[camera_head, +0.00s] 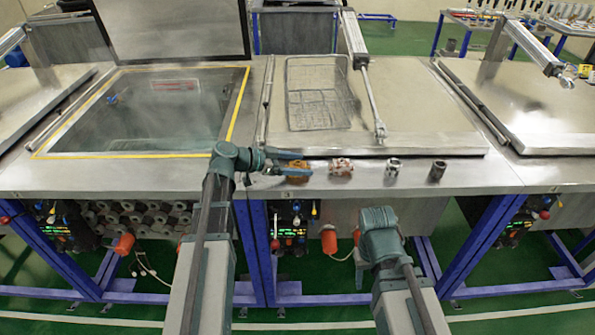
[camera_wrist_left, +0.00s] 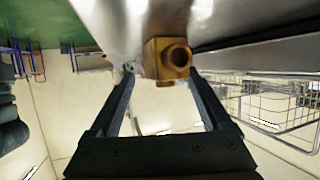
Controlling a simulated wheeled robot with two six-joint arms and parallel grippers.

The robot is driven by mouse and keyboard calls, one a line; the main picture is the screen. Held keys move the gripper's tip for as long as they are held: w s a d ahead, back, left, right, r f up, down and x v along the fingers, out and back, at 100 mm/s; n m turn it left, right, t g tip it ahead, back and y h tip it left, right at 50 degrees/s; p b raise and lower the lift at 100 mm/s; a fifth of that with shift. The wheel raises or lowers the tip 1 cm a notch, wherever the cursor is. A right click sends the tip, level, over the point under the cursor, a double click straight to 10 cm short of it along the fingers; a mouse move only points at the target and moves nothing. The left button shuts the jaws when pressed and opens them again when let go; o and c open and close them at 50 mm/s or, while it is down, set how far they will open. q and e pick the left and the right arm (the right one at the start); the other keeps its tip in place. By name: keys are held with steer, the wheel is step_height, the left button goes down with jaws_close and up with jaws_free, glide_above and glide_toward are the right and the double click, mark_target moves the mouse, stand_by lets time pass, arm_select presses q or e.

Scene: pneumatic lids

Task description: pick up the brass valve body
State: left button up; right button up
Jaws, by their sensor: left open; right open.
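The brass valve body (camera_head: 298,177) stands on the steel bench's front ledge, leftmost in a row of small parts. In the left wrist view the brass valve body (camera_wrist_left: 168,57) is a gold block with a round port. My left gripper (camera_head: 289,160) is open at it. In the left wrist view the fingertips of my left gripper (camera_wrist_left: 161,76) lie on either side of the lower part of the valve body, with gaps visible; I cannot tell how deep it sits between them. My right arm is low in front of the bench, and its jaws are hidden.
A copper-coloured part (camera_head: 341,167), a silver part (camera_head: 393,168) and a dark part (camera_head: 438,171) stand to the right along the ledge. A wire basket (camera_head: 320,95) lies behind on a closed lid (camera_head: 430,125). An open tank (camera_head: 150,110) with a yellow rim is at left.

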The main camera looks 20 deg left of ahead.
arm_select(q)
jaws_close()
stand_by(0.3)
steer(key=shift+r, duration=0.1)
